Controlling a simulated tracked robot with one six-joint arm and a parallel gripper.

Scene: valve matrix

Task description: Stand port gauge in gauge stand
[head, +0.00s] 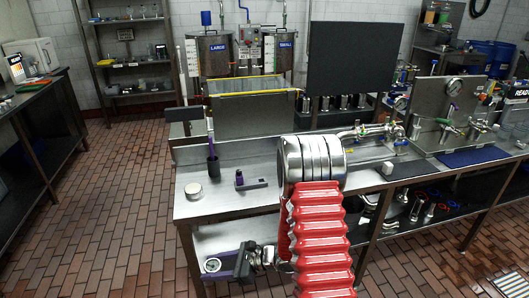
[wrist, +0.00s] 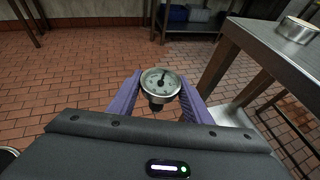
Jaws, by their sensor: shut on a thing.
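The port gauge (wrist: 160,82), with a round white dial and dark body, is held between the two purple fingers of my gripper (wrist: 160,92). Its dial faces up toward the wrist camera.
The steel bench (head: 222,206) has a dark cup (head: 213,165) with an upright purple tool and a grey block (head: 250,184) with a purple part. In the wrist view, the bench edge (wrist: 240,62) lies right of the gauge. Tiled floor (head: 115,200) is open at left.

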